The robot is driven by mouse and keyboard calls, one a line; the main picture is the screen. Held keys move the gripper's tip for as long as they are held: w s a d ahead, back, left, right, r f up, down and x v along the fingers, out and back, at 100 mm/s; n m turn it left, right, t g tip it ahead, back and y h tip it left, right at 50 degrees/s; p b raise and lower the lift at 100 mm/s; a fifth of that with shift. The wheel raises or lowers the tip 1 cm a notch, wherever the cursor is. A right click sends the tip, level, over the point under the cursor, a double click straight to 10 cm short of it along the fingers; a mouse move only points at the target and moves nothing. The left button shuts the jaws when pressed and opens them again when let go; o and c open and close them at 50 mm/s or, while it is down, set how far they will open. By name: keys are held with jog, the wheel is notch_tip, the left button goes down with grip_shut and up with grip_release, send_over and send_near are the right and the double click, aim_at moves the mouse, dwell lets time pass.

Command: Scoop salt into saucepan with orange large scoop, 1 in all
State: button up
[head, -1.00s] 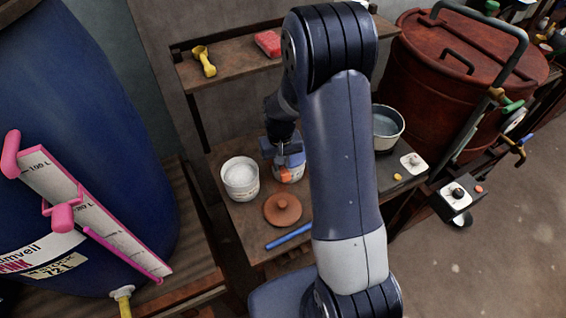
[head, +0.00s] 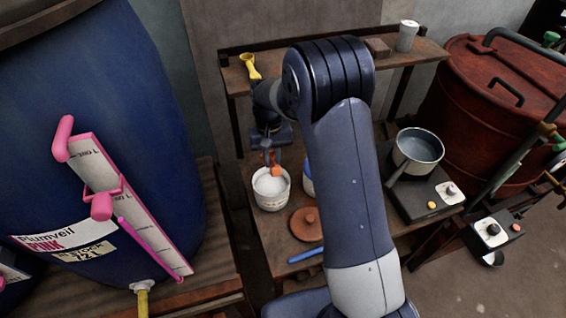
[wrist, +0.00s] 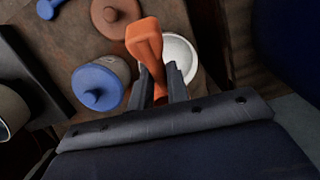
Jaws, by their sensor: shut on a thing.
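An open white tub (head: 272,203) with white grainy contents stands on the bench; I cannot read a label. My gripper (head: 272,158) is over this tub and shut on the orange scoop (head: 276,172). The grey saucepan (head: 418,147) sits on a dark burner unit at right, with a bluish-grey inside.
A blue-lidded jar (wrist: 98,88) stands beside the tub. A terracotta lid (head: 305,224) and a blue tool (head: 305,255) lie in front. A shelf (head: 238,78) with a yellow scoop (head: 250,66) is behind. A blue barrel (head: 110,130) is at left, a red vat (head: 500,80) at right.

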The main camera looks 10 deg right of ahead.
jog(key=shift+f+b, duration=4.1)
jog(key=shift+f, duration=2.1)
